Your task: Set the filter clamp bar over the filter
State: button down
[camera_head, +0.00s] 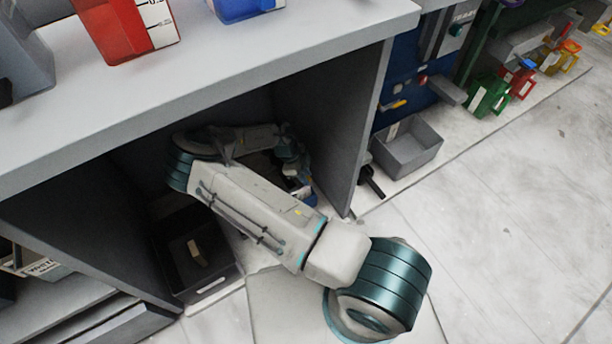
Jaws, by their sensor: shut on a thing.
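My arm reaches into the dark open bay under the grey counter. My gripper (297,170) is at the far end of the arm, deep in the bay, small and partly hidden by my own arm. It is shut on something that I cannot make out. A blue object with a pale patch (299,188) shows just below the gripper, mostly covered by my forearm; I cannot tell if they touch. I cannot identify the filter or the filter clamp bar in this view.
A dark bin (225,277) with a small tan block (195,252) stands left of my arm. The bay's right wall panel (362,130) is close. Red (125,28) and blue (243,8) containers stand on the counter (250,52). A grey bin (408,150) is outside; floor is clear at right.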

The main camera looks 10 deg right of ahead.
jog(key=shift+w, duration=0.1)
jog(key=c, duration=1.2)
grip_release()
jog(key=p+v, duration=0.4)
jog(key=v, duration=0.8)
